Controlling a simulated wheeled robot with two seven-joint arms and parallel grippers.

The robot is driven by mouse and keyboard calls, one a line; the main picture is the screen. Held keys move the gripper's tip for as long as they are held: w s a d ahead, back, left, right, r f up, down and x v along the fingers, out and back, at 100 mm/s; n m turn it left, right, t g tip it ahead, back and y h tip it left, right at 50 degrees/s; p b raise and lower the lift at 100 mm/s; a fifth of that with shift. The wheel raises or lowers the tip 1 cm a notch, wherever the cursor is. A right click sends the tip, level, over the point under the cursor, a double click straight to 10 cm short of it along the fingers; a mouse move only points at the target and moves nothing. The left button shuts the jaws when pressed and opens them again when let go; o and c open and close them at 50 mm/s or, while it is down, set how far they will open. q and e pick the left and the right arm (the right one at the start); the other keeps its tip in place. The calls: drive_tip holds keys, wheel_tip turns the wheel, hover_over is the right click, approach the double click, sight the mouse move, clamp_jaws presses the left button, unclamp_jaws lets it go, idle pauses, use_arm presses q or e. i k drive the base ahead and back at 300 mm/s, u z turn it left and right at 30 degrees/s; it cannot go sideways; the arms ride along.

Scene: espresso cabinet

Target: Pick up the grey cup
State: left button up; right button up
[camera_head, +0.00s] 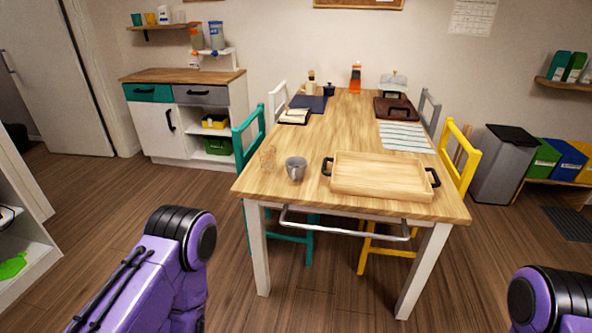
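The grey cup (296,168) stands upright on the near left part of the wooden table (262,187). Its handle side is hard to make out at this size. My purple left arm shows at the bottom left and my purple right arm at the bottom right corner. Both grippers are out of the picture. Neither arm touches the cup or the table.
A metal rail (345,228) runs along the table's front. Teal (240,142) and yellow (469,158) chairs flank the table. Open floor lies in front.

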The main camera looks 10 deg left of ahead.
sight(296, 166)
drive_tip(key=u, duration=0.3)
drive_tip(key=k, duration=0.3)
drive_tip(key=z, duration=1.2)
drive_tip(key=i, duration=0.95)
drive_tip(key=u, duration=0.6)
drive_tip(key=i, duration=0.65)
drive_tip(key=u, duration=0.55)
